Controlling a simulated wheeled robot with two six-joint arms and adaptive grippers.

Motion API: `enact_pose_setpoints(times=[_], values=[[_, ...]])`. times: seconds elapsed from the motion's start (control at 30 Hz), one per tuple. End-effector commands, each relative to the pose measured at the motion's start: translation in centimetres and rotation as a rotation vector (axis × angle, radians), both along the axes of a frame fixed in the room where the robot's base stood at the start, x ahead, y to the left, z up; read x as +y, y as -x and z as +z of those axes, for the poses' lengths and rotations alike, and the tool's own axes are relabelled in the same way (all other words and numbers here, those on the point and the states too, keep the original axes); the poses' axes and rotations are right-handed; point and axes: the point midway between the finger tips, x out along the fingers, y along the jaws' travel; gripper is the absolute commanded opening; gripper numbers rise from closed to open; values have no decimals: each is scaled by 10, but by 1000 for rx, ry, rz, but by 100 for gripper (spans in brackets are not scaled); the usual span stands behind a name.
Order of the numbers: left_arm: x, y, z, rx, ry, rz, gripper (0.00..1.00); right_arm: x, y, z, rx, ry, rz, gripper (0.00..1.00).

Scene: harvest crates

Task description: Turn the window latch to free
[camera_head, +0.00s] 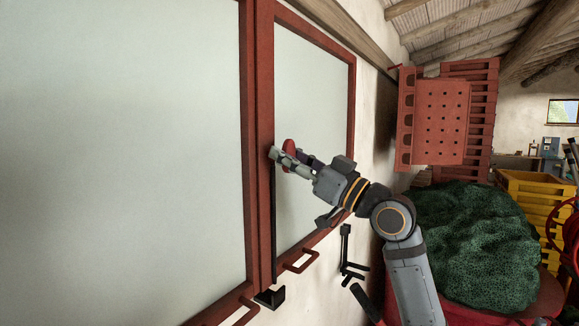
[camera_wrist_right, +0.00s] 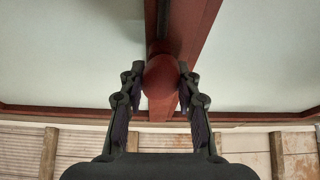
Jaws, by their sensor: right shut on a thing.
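The window (camera_head: 150,150) has red frames around pale panes. A dark rod (camera_head: 273,220) runs along the red middle bar. The latch's red rounded knob (camera_head: 290,146) is at the rod's upper end, partly hidden by my right gripper (camera_head: 284,157). In the right wrist view the knob (camera_wrist_right: 161,82) sits between both fingers of the right gripper (camera_wrist_right: 161,70), which is shut on it. The latch's pivot is hidden behind the knob. My left gripper is not in view.
Red handles (camera_head: 300,262) stick out along the frame's lower edge. Black brackets (camera_head: 346,250) are on the wall beside it. To the right are red crates (camera_head: 405,115), a large green heap (camera_head: 475,240) and yellow crates (camera_head: 540,185).

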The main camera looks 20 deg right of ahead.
Motion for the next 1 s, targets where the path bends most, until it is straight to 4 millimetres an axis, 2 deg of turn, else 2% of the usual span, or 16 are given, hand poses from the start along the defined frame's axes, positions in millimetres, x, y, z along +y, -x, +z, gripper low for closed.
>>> enact_pose_setpoints(times=[0.23, 0.8, 0.83, 1.0], values=[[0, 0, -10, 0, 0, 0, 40, 0, -1, -3, -49, 71, 0, 1], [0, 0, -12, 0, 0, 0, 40, 0, -1, -1, -69, 97, -1, 1], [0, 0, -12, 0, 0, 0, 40, 0, -1, -2, -69, 97, -1, 34], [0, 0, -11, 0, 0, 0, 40, 0, 0, -1, -69, 95, -1, 56]])
